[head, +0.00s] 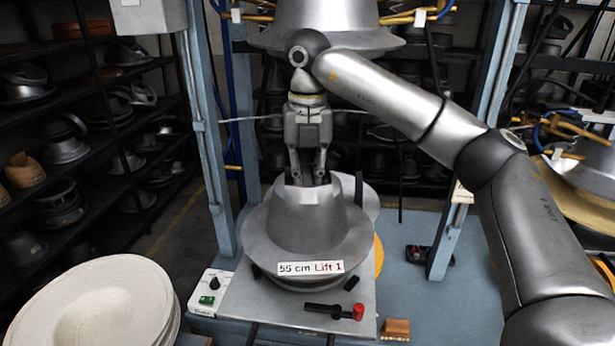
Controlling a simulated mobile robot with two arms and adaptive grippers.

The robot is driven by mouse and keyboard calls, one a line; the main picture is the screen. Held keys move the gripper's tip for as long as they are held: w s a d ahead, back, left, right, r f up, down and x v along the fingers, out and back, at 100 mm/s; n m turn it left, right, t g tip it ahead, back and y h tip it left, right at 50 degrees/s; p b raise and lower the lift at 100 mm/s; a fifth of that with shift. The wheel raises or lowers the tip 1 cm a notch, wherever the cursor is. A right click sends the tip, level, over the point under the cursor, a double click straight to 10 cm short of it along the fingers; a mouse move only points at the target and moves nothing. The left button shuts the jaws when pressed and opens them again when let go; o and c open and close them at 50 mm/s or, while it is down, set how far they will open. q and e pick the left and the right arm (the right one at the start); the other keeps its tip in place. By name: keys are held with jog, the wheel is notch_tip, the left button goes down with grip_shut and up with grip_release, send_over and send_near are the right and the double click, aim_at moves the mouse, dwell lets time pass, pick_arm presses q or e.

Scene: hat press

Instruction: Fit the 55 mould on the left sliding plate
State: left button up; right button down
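A grey metal hat mould (305,230) with a wide brim sits upright on or just above the sliding plate (240,307) in the middle of the head view. A label (311,268) reading "55 cm Lift 1" shows at its front. My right gripper (308,180) comes from the upper right and points straight down at the mould's top. Its fingers are apart and their tips go into the top opening, so what lies between them is hidden. Whether the mould's underside is fully seated cannot be seen. My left gripper is not in view.
A black handle with a red end (335,311) lies on the plate's front. A control box (211,292) stands at left, pale hats (95,300) at lower left, a wooden block (396,329) at front right. Blue press posts (205,130) flank the mould; an upper metal form (325,25) hangs above.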

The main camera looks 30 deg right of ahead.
jog(key=shift+f+b, duration=0.45)
jog(key=shift+f, duration=0.05)
dwell(0.8)
jog(key=c, duration=1.3)
grip_release()
jog(key=shift+s+a, duration=0.1)
jog(key=shift+s, duration=0.1)
jog(key=shift+f, duration=0.2)
notch_tip(320, 180, up, 12)
jog(key=shift+r, duration=0.2)
jog(key=shift+f, duration=0.1)
